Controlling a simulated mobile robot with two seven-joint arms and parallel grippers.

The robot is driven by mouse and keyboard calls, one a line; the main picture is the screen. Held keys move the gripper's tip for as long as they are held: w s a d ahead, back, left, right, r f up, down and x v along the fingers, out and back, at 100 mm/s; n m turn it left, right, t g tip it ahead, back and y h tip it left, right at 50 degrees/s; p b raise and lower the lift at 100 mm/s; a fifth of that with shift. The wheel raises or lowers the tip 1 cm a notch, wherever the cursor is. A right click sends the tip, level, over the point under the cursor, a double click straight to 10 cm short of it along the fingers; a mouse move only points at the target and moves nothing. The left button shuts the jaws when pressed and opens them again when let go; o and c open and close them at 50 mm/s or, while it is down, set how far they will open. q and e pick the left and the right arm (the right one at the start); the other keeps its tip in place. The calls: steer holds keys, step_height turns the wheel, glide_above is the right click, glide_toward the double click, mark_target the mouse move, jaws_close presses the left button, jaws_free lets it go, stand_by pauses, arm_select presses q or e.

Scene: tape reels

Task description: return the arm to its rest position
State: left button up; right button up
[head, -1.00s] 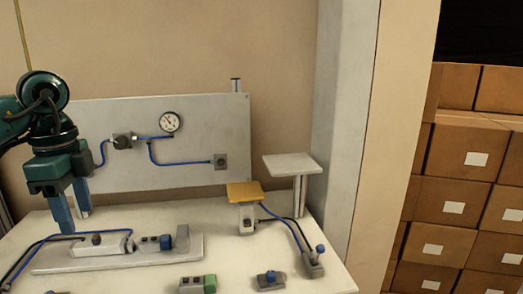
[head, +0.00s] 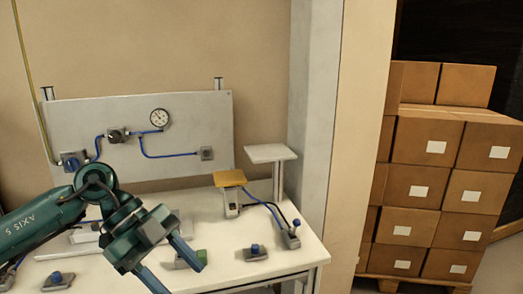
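My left gripper (head: 170,266) shows in the head view at the lower left, on a dark green arm that comes in from the left. Its two blue fingers are spread apart with nothing between them, and they point down and to the right. It is in front of the white workbench (head: 225,268) and covers part of the bench's left side. My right gripper is not in the picture.
On the bench stand a yellow-topped stand (head: 230,179), a white raised plate (head: 270,153) and several small devices with blue knobs. A grey panel with a gauge (head: 159,118) stands behind. Stacked cardboard boxes (head: 430,185) are at the right.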

arm_select(q)
steer(key=s+d+n+t+h, duration=0.2)
steer(key=d+t+h, duration=0.2)
steer(key=d+h, duration=0.9)
steer(key=w+a+f+n+t+y+p, duration=0.1)
steer(key=a+f+n+t+y, duration=0.2)
steer(key=f+n+t+y, duration=0.4)
steer(key=w+a+f+n+t+y, duration=0.25)
steer(key=f+n+t+y, duration=0.2)
steer(key=n+t, duration=0.35)
steer(key=s+a+f+n+g+y, duration=0.1)
steer(key=s+a+f+g+y, duration=0.2)
steer(key=s+f, duration=0.3)
steer(key=s+a+f+n+g+y, duration=0.2)
steer(key=s+f, duration=0.5)
steer(key=f, duration=0.5)
steer(key=shift+s+a+g+y, duration=0.15)
steer(key=shift+a+g+y, duration=0.25)
steer(key=shift+a+y, duration=0.4)
steer(key=shift+a, duration=0.15)
steer(key=shift+c, duration=0.5)
